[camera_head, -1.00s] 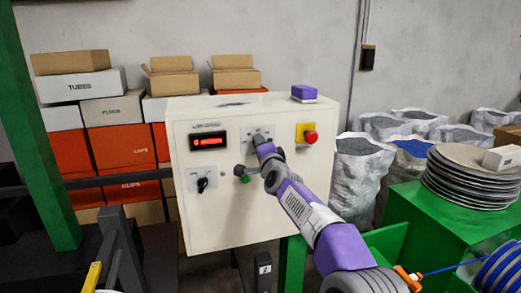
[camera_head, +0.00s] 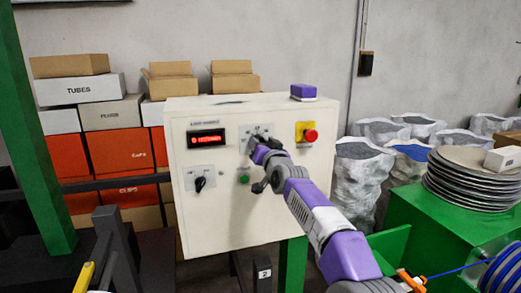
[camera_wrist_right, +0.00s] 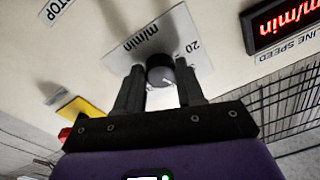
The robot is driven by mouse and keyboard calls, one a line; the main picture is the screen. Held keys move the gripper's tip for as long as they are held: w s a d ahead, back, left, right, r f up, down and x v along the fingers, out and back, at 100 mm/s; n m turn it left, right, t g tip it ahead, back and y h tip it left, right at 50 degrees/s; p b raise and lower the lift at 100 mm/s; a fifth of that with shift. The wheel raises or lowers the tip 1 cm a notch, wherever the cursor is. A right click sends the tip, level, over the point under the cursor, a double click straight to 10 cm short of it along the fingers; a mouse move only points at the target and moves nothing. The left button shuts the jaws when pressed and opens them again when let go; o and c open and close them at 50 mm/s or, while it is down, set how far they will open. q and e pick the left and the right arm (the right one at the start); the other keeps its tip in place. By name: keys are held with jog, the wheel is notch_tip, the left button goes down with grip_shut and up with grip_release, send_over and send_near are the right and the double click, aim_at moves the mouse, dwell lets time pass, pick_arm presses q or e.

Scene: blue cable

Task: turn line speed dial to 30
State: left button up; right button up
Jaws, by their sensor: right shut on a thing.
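The line speed dial (camera_wrist_right: 160,72) is a dark round knob on a light plate marked "m/min" and "20" in the right wrist view. My right gripper (camera_wrist_right: 159,88) is shut on it, one finger on each side. In the head view my right gripper (camera_head: 257,146) reaches the dial plate (camera_head: 262,131) and mostly hides the knob. The dial's pointer setting cannot be read. A red-lit display (camera_head: 206,138) is left of the plate; it also shows in the wrist view (camera_wrist_right: 286,20), labelled "LINE SPEED". My left gripper is not in view.
The cream control box (camera_head: 225,222) also carries a black switch (camera_head: 200,184), a green button (camera_head: 244,179) and a red stop button (camera_head: 310,135) on yellow, close to the right of the gripper. A purple-topped block (camera_head: 304,92) sits on top of the box.

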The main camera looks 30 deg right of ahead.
jog(key=shift+d+n, duration=0.1)
jog(key=shift+n, duration=2)
jog(key=o, duration=1)
jog(key=shift+o, duration=0.2)
jog(key=shift+s+b, duration=0.1)
jog(key=shift+b, duration=0.2)
jog(key=b+v, duration=0.4)
jog(key=v, duration=0.3)
jog(key=shift+s, duration=0.25)
